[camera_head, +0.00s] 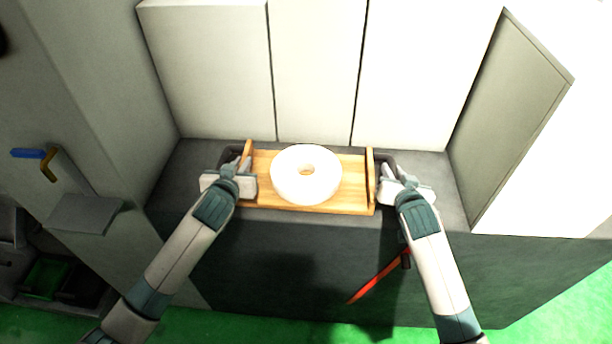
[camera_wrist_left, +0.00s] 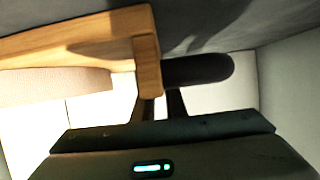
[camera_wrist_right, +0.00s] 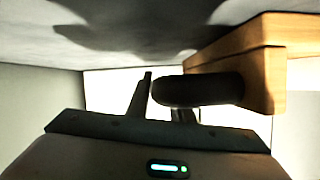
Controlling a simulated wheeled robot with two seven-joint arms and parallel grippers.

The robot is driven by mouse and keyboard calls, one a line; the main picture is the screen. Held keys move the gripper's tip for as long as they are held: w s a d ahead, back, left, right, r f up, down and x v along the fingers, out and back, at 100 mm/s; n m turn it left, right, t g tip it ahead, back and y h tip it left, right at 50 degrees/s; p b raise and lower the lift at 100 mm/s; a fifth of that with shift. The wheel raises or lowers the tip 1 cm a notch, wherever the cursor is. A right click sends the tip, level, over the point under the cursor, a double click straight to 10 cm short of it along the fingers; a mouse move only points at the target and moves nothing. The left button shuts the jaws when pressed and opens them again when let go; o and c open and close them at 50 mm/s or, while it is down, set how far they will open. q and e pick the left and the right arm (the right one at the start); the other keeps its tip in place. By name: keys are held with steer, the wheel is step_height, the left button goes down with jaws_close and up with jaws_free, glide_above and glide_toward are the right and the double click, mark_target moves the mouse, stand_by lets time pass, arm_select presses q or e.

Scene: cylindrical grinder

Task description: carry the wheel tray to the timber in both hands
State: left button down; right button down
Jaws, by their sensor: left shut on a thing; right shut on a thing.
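The wheel tray (camera_head: 262,200) is a wooden tray with raised end boards and dark handles. It is at a grey ledge inside a pale recess. A white grinding wheel (camera_head: 325,188) with a centre hole lies flat on it. My left gripper (camera_head: 238,170) is at the tray's left end, shut on the dark left handle (camera_wrist_left: 200,69). My right gripper (camera_head: 388,172) is at the right end, shut on the dark right handle (camera_wrist_right: 200,89). I cannot tell whether the tray touches the ledge. No timber can be made out.
Pale panels (camera_head: 315,70) stand close behind the tray, and a grey side panel (camera_head: 515,120) is at the right. A red bar (camera_head: 378,280) sticks out below the ledge. A bracket with a blue handle (camera_head: 28,153) is at the left. Green floor (camera_head: 560,300) shows in front.

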stand_by(0.5)
arm_select(q)
steer(key=shift+w+r, duration=0.1)
steer(key=shift+r, duration=0.2)
arm_select(e)
steer(key=shift+w+r, duration=0.1)
steer(key=shift+r, duration=0.2)
arm_select(q)
steer(key=shift+w+r+p, duration=0.1)
steer(key=shift+p, duration=0.2)
arm_select(e)
steer(key=shift+w+r, duration=0.1)
